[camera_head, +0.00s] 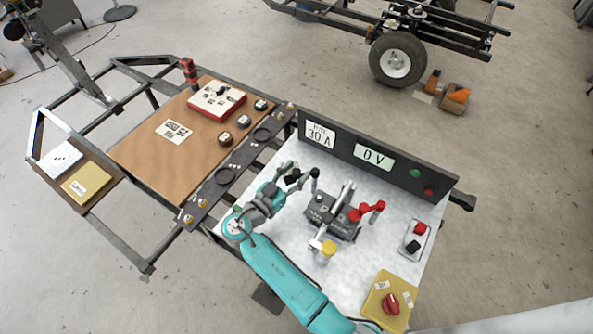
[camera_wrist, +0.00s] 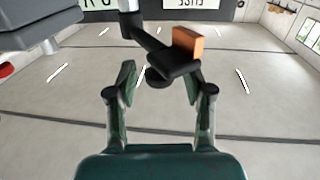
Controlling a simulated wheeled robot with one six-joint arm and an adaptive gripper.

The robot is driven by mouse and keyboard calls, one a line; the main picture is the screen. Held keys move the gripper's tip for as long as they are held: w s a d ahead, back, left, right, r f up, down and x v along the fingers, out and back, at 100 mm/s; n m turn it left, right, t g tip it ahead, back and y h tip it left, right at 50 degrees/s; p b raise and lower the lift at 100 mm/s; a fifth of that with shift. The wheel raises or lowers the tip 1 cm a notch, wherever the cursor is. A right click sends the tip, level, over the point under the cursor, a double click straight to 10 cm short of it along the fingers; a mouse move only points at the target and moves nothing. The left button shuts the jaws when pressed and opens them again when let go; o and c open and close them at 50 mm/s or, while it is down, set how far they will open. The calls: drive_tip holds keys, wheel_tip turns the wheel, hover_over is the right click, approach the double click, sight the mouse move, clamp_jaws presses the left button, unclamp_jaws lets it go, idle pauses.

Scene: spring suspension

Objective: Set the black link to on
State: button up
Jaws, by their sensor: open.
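The black link (camera_head: 314,174) stands at the left of the grey device on the white bench, beside my gripper (camera_head: 287,178) in the head view. In the wrist view the black link (camera_wrist: 148,38) runs from a light post at the top down to a thick rounded black end. That end appears between the two fingertips of my gripper (camera_wrist: 160,84). The fingers are apart on either side of it, with no clear contact. The grey device (camera_head: 331,214) also carries a red link (camera_head: 368,212) and a yellow-capped link (camera_head: 328,248).
A dark panel (camera_head: 375,158) with "30 A" and "0 V" labels closes the bench's back edge. A red-and-black switch (camera_head: 415,238) and a yellow box with a red knob (camera_head: 390,301) sit at the right. An orange block (camera_wrist: 188,42) shows close to the black link.

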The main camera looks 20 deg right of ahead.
drive_tip(key=shift+w+d, duration=0.2)
drive_tip(key=shift+d, duration=0.15)
drive_tip(key=shift+c, duration=0.2)
clamp_jaws()
drive_tip(key=shift+s, duration=0.15)
drive_tip(key=shift+s+d+n+t+y, duration=0.1)
drive_tip(key=shift+s+n+t+y, duration=0.35)
drive_tip(key=shift+n+t+y, duration=0.55)
drive_tip(key=shift+s+d+n+t+y, duration=0.15)
drive_tip(key=shift+s+n+t+y, duration=0.3)
drive_tip(key=shift+n+t+y, duration=0.5)
drive_tip(key=shift+s+d+n+t+y, duration=0.1)
drive_tip(key=shift+s+n+t+y, duration=0.35)
drive_tip(key=shift+n+t+y, duration=0.55)
drive_tip(key=shift+t+y, duration=0.35)
